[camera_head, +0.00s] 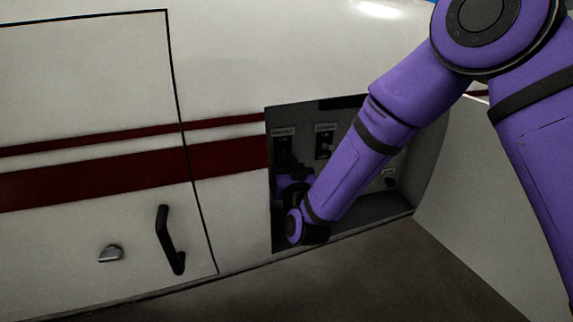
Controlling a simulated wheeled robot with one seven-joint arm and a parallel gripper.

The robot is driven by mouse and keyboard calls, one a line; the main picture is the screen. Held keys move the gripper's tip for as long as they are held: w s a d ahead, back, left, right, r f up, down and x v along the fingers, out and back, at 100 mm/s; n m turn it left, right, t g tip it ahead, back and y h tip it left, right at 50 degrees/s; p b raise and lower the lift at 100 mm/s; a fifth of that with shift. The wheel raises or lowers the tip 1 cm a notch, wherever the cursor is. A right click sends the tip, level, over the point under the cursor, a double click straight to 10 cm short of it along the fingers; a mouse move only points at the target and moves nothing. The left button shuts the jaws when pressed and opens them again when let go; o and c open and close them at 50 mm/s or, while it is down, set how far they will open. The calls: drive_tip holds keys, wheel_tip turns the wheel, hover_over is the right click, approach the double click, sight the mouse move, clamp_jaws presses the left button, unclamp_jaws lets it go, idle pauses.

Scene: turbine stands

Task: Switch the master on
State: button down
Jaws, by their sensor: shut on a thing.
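A recessed dark panel (350,112) is set in the side of a white body with red stripes. At its upper left is a labelled switch (283,147), in shadow. A second labelled switch (324,146) sits to its right. The labels are too small to read surely. My purple arm reaches into the recess from the upper right. My gripper (286,175) is at the left side of the recess, just below the left switch, and appears shut on a switch part there. Its fingertips are dark and partly hidden by my wrist, so the exact contact does not show.
A small labelled fitting (389,179) is at the right of the recess. An open panel door (480,210) stands at the right. A closed door with a black handle (170,240) and a small metal latch (110,253) is at the left. The floor (330,285) below is clear.

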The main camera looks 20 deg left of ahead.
drive_tip(key=r+g+h, duration=0.1)
drive_tip(key=g+h, duration=0.1)
drive_tip(key=g, duration=0.1)
drive_tip(key=shift+r+g, duration=0.3)
drive_tip(key=shift+r, duration=0.1)
drive_tip(key=shift+r+g+h, duration=0.25)
drive_tip(key=shift+g+h, duration=0.25)
drive_tip(key=shift+g, duration=0.25)
drive_tip(key=shift+r+g+h, duration=0.2)
drive_tip(key=shift+g+h, duration=0.3)
drive_tip(key=shift+g, duration=0.25)
drive_tip(key=shift+w, duration=0.1)
drive_tip(key=c, duration=1.1)
unclamp_jaws()
drive_tip(key=v, duration=1)
drive_tip(key=shift+s+d+r, duration=0.1)
drive_tip(key=shift+s+r, duration=0.15)
drive_tip(key=shift+s, duration=0.05)
